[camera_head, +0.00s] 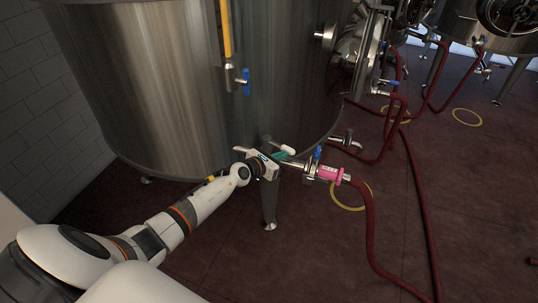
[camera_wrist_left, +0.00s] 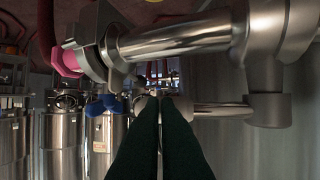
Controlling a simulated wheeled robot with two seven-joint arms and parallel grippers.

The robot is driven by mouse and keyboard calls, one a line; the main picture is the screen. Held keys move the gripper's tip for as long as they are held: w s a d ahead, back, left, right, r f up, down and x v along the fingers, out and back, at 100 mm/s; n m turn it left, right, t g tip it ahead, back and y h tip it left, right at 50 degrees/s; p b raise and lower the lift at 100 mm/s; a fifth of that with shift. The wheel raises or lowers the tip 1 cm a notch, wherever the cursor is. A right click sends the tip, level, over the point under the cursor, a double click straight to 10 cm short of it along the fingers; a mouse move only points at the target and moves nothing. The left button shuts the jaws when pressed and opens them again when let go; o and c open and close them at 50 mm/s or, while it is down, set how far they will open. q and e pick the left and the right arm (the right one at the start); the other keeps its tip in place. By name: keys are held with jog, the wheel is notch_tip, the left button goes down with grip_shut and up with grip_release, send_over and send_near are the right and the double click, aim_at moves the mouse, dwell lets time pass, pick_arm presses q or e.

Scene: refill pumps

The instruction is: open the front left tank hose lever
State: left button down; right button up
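The front left tank (camera_head: 150,80) is a big steel cylinder on legs. A steel outlet pipe (camera_head: 297,164) at its lower edge bears a valve with a blue lever (camera_head: 317,153). A pink coupling (camera_head: 329,174) joins the pipe to a red hose (camera_head: 370,230). My left gripper (camera_head: 283,155) is at the pipe, just left of the lever. In the left wrist view, the dark green fingers (camera_wrist_left: 162,100) are together with nothing seen between them. The blue lever (camera_wrist_left: 103,105) is left of the fingertips, apart from them, and the pink coupling (camera_wrist_left: 66,62) is further left. My right gripper is not in view.
A tank leg (camera_head: 269,200) stands just below my left gripper. Another blue-handled valve (camera_head: 243,82) hangs on the tank wall above. More red hoses (camera_head: 425,190) and yellow floor rings (camera_head: 467,117) lie to the right. The floor at front centre is clear.

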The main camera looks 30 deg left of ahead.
pick_arm(q)
jog(key=shift+w+d, duration=0.7)
jog(key=shift+w, duration=0.3)
